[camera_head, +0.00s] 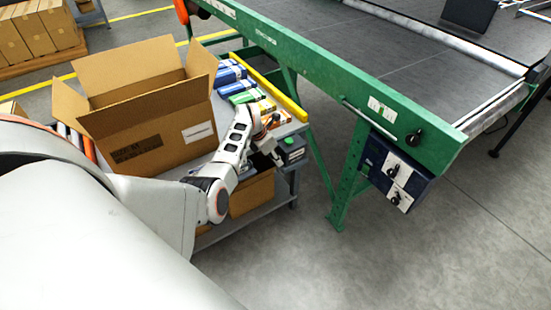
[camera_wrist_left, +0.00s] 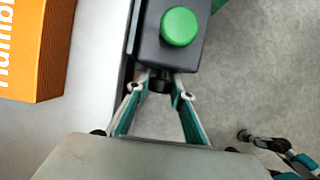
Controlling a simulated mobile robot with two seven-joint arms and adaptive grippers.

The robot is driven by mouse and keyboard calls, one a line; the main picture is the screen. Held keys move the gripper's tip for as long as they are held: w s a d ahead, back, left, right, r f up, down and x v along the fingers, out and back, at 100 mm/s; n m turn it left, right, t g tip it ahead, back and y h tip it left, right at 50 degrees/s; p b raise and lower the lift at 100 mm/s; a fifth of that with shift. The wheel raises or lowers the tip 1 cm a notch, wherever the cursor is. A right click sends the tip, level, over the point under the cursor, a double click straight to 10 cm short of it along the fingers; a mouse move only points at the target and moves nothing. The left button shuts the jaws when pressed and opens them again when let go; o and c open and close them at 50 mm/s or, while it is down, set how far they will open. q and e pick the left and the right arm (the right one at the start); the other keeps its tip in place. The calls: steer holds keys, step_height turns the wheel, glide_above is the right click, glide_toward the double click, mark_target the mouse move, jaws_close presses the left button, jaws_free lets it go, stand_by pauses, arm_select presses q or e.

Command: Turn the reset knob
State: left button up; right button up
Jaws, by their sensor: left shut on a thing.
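A dark control box with a round green button (camera_wrist_left: 180,26) stands at the table edge. It also shows in the head view, where the green button (camera_head: 289,140) is small. A short black knob (camera_wrist_left: 160,84) sticks out of the box's near side in the left wrist view. My left gripper (camera_wrist_left: 162,88) has its fingertips on either side of this knob and is shut on it. In the head view my left gripper (camera_head: 268,148) is small and partly hidden by its own wrist. Teal and grey finger parts, seemingly my right gripper (camera_wrist_left: 285,152), show at the lower right of the wrist view.
An open cardboard box (camera_head: 150,125) and several coloured cartons (camera_head: 238,88) stand on the grey table. A green machine frame (camera_head: 330,75) with other black knobs (camera_head: 414,137) lies to the right. An orange carton (camera_wrist_left: 35,50) is left of the gripper. Floor is clear at lower right.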

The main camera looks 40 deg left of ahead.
arm_select(q)
steer(key=shift+s+f, duration=0.1)
steer(key=shift+f, duration=0.05)
steer(key=o, duration=0.8)
steer(key=v, duration=1.2)
